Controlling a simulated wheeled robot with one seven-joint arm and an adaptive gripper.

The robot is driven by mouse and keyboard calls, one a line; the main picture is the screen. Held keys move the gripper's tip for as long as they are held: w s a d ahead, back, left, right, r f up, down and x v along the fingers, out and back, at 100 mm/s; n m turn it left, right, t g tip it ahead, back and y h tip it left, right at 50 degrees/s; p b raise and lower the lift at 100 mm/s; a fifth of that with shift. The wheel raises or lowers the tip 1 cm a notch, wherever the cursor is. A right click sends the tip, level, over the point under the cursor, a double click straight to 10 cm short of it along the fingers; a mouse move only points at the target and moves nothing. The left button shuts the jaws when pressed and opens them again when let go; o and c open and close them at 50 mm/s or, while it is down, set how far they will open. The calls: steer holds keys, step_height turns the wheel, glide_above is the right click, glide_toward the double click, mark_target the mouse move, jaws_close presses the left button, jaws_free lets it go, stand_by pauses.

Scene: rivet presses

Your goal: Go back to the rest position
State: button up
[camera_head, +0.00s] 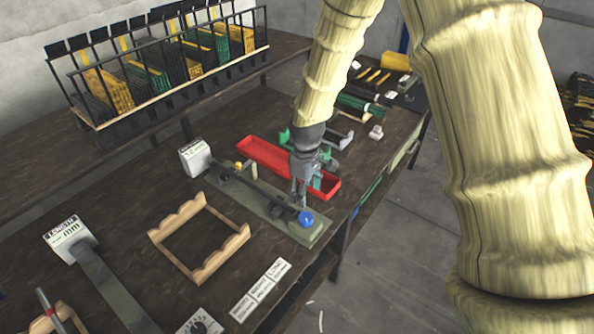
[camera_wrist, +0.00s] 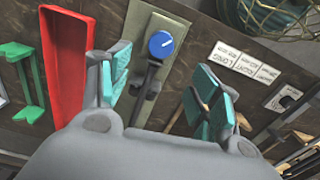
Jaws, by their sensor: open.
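My gripper (camera_head: 302,190) is above the workbench (camera_head: 120,195), near the front end of a press-like fixture with a green-grey base (camera_head: 262,203) and a blue knob (camera_head: 306,218). In the wrist view my gripper (camera_wrist: 165,95) is open, its two teal-padded fingers apart with nothing between them. The blue knob (camera_wrist: 161,44) and the fixture's base (camera_wrist: 143,20) show beyond and between the fingers. Whether a finger touches the fixture cannot be told.
A red tray (camera_head: 262,158) lies just behind the fixture. A wooden cradle (camera_head: 198,240) and white label cards (camera_head: 261,290) are in front. A rack of yellow and green strips (camera_head: 160,65) stands on the back shelf. Grey floor (camera_head: 390,230) is free at the right.

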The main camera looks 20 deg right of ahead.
steer(key=shift+f, duration=0.1)
steer(key=s+f+m, duration=0.3)
steer(key=s+f, duration=1)
steer(key=f, duration=0.2)
steer(key=s+d+f+m+b, duration=0.2)
steer(key=s+f, duration=0.4)
steer(key=s, duration=0.6)
steer(key=s+d+f+m+b, duration=0.1)
steer(key=s+f+m+b, duration=0.1)
steer(key=s+f, duration=0.4)
steer(key=s+m, duration=0.1)
steer(key=s, duration=0.4)
steer(key=shift+s+d+f+m, duration=0.2)
steer(key=shift+s+d+m, duration=0.2)
